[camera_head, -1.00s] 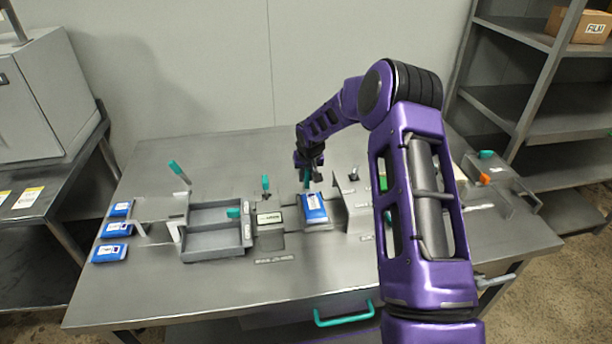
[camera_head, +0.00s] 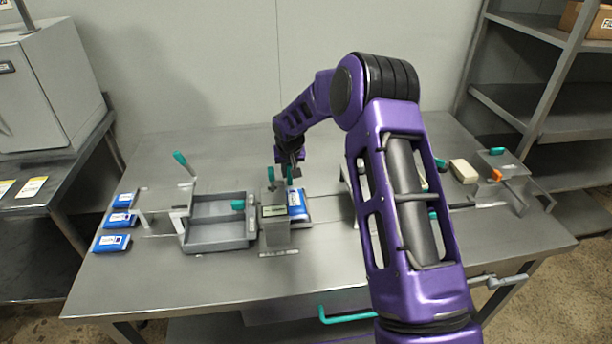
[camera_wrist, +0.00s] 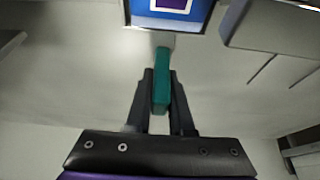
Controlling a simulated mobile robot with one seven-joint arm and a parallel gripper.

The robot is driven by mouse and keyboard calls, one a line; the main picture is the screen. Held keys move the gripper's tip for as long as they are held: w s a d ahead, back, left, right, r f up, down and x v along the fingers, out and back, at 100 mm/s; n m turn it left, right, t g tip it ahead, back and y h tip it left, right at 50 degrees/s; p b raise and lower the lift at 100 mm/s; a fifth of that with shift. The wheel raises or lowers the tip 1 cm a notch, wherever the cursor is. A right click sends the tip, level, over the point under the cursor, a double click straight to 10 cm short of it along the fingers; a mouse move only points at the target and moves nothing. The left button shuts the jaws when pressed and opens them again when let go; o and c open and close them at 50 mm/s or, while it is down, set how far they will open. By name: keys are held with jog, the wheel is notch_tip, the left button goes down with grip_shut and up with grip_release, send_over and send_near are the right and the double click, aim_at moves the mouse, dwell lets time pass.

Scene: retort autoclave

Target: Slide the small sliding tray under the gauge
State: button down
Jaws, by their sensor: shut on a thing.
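The small sliding tray (camera_head: 304,223) carries a blue pouch (camera_head: 297,204) with a white label. Its upright teal handle (camera_wrist: 160,85) is between my gripper's fingers. My gripper (camera_head: 289,170) is shut on this handle at the back of the tray; the fingers also show in the wrist view (camera_wrist: 160,76). The gauge (camera_head: 277,236), a grey block with a label, stands immediately left of the pouch and hides part of its left side. I cannot tell whether the tray is partly beneath the gauge.
A grey two-part bin (camera_head: 221,236) stands left of the gauge, with several blue pouches (camera_head: 113,243) farther left. A teal lever (camera_head: 184,163) rises behind the bin. My arm covers part of the right side. A cream block (camera_head: 464,171) lies at right.

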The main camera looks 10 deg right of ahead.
jog(key=shift+a, duration=0.8)
jog(key=c, duration=0.8)
grip_release()
jog(key=v, duration=1.7)
jog(key=shift+s+r+p, duration=0.15)
jog(key=shift+p, duration=0.2)
